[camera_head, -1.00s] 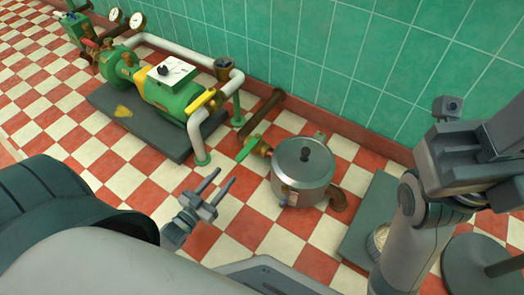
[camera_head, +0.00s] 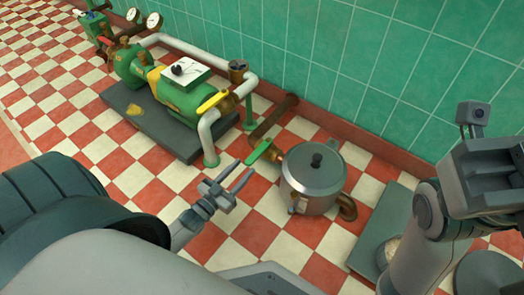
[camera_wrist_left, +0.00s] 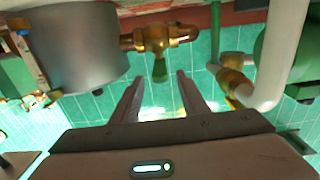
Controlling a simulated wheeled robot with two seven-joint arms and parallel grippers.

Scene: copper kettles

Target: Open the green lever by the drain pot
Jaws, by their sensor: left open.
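The silver drain pot (camera_head: 313,180) with a dark lid knob stands on the checkered floor. The green lever (camera_head: 260,151) sits on a brass valve at the pot's upper left. My left gripper (camera_head: 243,175) is open and empty, its fingers pointing toward the lever from just below it. In the left wrist view, the lever (camera_wrist_left: 160,69) hangs from the brass valve (camera_wrist_left: 157,38), just beyond the open fingertips and roughly between them. I cannot tell whether they touch it. My right arm shows at the right, but its fingers are out of frame.
A green pump (camera_head: 185,95) with white pipes and a yellow lever (camera_head: 212,102) stands on a dark slab (camera_head: 135,120) at the upper left. A brown pipe (camera_head: 272,118) lies behind the green lever. The green tiled wall (camera_head: 340,60) closes off the back.

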